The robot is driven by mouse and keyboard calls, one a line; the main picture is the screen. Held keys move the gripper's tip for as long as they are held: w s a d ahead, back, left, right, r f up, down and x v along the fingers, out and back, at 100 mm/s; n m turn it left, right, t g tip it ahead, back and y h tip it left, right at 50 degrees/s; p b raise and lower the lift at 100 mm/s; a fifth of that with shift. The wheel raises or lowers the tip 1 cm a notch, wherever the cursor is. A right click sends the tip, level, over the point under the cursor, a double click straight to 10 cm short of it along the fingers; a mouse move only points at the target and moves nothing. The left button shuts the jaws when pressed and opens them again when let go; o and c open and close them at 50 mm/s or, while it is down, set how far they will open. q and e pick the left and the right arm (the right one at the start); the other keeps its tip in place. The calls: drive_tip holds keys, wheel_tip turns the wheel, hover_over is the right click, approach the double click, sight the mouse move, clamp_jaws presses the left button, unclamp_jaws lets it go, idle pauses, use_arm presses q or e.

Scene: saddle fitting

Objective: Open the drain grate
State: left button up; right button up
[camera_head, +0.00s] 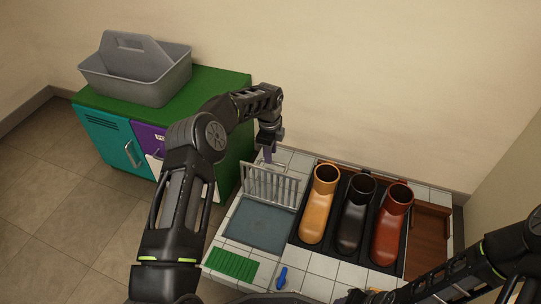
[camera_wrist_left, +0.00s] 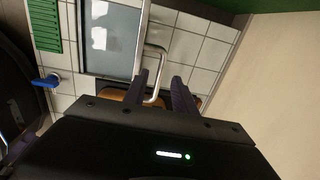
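The drain grate (camera_head: 270,187) is a pale barred panel. It stands tilted up, close to upright, along the far edge of the grey-blue basin (camera_head: 258,227), which lies uncovered. The basin also shows in the left wrist view (camera_wrist_left: 108,40). My left gripper (camera_head: 267,157) is just above and behind the grate's top edge. In the left wrist view its two dark fingers (camera_wrist_left: 164,78) are apart, with a bent metal handle (camera_wrist_left: 155,50) between them; a gap shows beside the handle. My right arm comes in at the lower right; its fingers cannot be made out.
An orange boot (camera_head: 319,205), a black boot (camera_head: 355,215) and a red-brown boot (camera_head: 391,225) stand right of the basin. A green mat (camera_head: 232,264) and a blue tool (camera_head: 282,277) lie in front. A green-topped cabinet (camera_head: 205,90) with a grey caddy (camera_head: 140,75) stands left.

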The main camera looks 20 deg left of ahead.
use_arm(q)
wheel_tip(320, 180, up, 3)
drive_tip(key=shift+s+r+p, duration=0.15)
drive_tip(key=shift+r+p, duration=0.05)
drive_tip(key=shift+p, duration=0.25)
